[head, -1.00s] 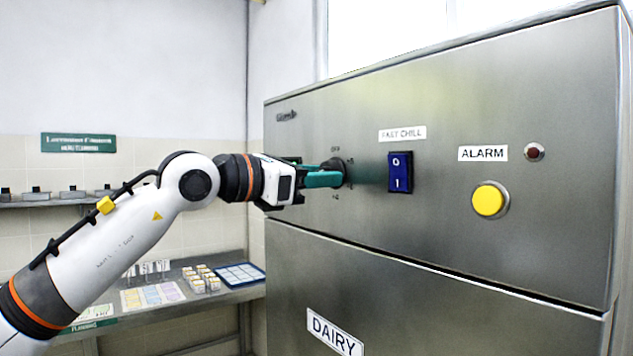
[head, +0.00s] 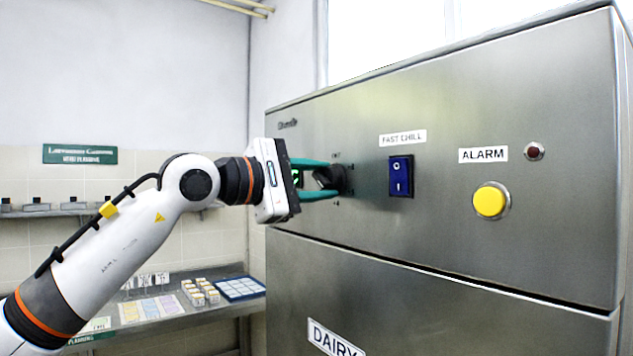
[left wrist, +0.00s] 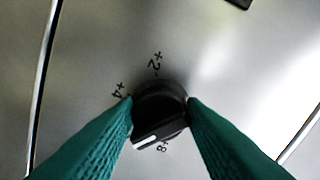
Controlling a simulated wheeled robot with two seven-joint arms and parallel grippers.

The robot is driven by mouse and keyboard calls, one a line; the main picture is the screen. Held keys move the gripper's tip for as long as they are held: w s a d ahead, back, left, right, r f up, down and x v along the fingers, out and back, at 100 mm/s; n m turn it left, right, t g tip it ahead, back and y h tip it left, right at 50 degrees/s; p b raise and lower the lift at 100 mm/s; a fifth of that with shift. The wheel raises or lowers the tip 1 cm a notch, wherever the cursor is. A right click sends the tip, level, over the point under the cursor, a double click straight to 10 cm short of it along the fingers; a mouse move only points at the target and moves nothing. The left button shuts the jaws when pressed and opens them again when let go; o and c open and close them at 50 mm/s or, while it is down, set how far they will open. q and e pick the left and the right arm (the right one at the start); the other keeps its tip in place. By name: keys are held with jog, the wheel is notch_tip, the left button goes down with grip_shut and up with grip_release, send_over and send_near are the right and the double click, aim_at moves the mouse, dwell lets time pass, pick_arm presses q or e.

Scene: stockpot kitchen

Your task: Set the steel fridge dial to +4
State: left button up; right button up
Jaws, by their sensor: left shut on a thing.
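The fridge dial (left wrist: 160,112) is a black round knob with a white pointer mark. In the left wrist view the pointer faces lower left, past the +4 label on the left side; +2 is at the top and +8 at the lower right. A label near the pointer may be hidden by the finger. In the head view the dial (head: 333,178) sits on the steel fridge front (head: 450,240). My left gripper (head: 325,179) is shut on the dial, its teal fingers on opposite sides, one above the other. My right gripper is not in view.
Right of the dial are a blue FAST CHILL rocker switch (head: 400,176), a yellow ALARM button (head: 490,201) and a dark red lamp (head: 534,151). A counter (head: 180,313) with trays and cards stands behind my left arm.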

pick_arm(q)
jog(key=m, duration=0.5)
jog(key=shift+r+m+p, duration=0.15)
jog(key=shift+m+p, duration=0.15)
jog(key=m, duration=0.4)
jog(key=shift+m+p, duration=0.35)
jog(key=shift+m, duration=0.05)
jog(key=o, duration=1)
jog(key=b+v, duration=0.5)
jog(key=v, duration=0.7)
